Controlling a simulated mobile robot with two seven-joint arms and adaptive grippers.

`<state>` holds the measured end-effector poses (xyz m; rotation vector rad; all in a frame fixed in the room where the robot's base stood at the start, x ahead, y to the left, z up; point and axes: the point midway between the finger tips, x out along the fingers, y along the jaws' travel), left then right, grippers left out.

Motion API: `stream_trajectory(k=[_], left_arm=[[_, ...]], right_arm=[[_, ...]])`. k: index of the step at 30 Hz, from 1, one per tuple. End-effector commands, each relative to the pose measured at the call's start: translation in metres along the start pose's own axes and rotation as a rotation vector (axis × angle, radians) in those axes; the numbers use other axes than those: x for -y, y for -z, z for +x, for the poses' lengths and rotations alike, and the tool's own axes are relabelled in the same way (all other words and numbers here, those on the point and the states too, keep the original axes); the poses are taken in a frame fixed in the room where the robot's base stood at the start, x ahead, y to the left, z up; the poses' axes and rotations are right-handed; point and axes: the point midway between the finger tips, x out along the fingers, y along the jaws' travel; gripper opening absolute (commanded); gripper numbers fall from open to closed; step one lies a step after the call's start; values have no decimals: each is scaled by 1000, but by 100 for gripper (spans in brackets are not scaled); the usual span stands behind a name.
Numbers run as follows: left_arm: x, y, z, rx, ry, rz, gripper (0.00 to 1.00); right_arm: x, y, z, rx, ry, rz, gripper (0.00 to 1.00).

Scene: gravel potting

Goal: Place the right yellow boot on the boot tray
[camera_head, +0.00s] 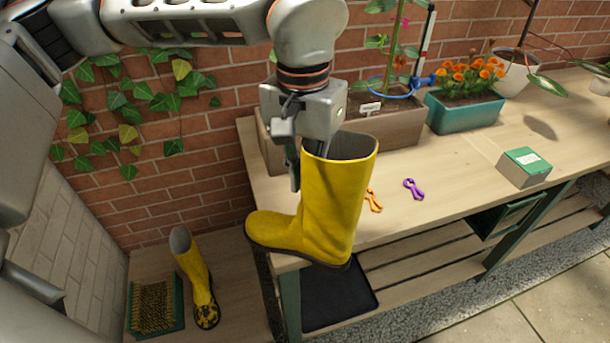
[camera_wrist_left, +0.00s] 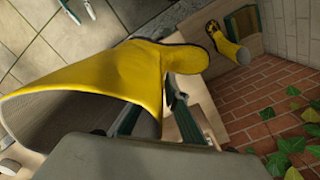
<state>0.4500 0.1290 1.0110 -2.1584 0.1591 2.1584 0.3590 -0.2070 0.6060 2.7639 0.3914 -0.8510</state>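A yellow boot (camera_head: 335,205) hangs upright from my left gripper (camera_head: 298,170), its toe pointing left, in front of the bench's left front corner. In the left wrist view the same boot (camera_wrist_left: 125,78) fills the middle, its open top toward the camera. My left gripper (camera_wrist_left: 155,112) is shut on the boot's shaft wall, one finger at the inside of the opening and one outside. The dark boot tray (camera_head: 340,302) lies low under the bench, partly covered by the boot and bench. My right gripper is in neither view.
Another yellow boot (camera_head: 195,275) with a black-patched end is on the low wooden platform (camera_head: 242,300), beside a green-framed bristle brush (camera_head: 153,305). The bench (camera_head: 460,180) holds planters, orange and purple clips and a green box (camera_head: 524,167).

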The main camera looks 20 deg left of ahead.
Motion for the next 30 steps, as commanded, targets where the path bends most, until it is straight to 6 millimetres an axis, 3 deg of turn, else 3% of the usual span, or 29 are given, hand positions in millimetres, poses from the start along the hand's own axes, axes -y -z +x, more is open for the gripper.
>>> stream_trajectory(k=[14, 17, 30], left_arm=[[0, 0, -5, -2, 0, 0, 28], [0, 1, -17, -5, 0, -1, 28], [0, 0, -102, -5, 1, 0, 28]], right_arm=[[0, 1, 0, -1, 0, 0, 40], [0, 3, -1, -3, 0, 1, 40], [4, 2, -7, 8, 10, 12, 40]])
